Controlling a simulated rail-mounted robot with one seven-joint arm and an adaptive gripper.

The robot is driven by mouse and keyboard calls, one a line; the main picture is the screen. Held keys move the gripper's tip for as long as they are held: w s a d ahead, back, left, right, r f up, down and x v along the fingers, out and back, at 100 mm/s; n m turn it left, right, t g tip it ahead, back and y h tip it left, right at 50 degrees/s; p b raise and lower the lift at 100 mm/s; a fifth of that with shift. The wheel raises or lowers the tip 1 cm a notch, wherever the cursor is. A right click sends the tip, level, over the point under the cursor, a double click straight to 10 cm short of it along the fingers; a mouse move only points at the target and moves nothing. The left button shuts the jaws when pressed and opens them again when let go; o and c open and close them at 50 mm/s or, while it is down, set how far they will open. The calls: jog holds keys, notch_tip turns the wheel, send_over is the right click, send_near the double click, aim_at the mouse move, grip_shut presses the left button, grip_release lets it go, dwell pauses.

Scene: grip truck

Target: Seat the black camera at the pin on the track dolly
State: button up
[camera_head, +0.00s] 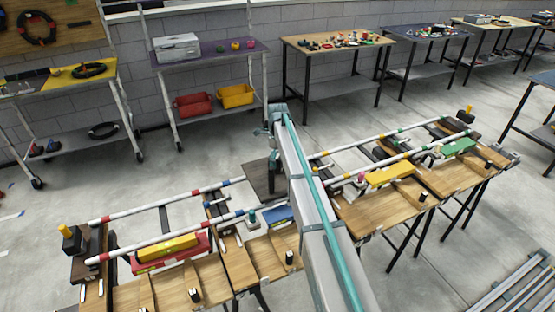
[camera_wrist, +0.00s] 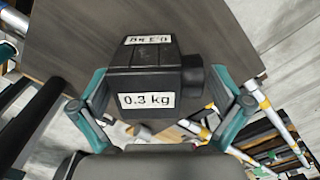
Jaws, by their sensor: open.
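The black camera, a blocky body with a short lens barrel and white "0.3 kg" labels, shows in the wrist view (camera_wrist: 145,78). It is over a dark grey board (camera_wrist: 70,40). My gripper (camera_wrist: 160,76) is open, with its teal fingers on either side of the camera; I cannot tell if they touch it. In the head view my gripper (camera_head: 274,160) hangs by the dark board (camera_head: 262,180), and the camera cannot be made out there. Striped white track rails (camera_head: 170,205) run across the benches. I cannot make out the dolly's pin.
A yellow block on a red one (camera_head: 168,246), a blue block (camera_head: 280,215), a yellow block (camera_head: 390,174) and a green block (camera_head: 459,147) sit by the rails. Dark end pieces stand at the track ends. Shelves and tables line the back wall.

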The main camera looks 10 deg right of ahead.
notch_tip(320, 180, up, 12)
dwell(0.6)
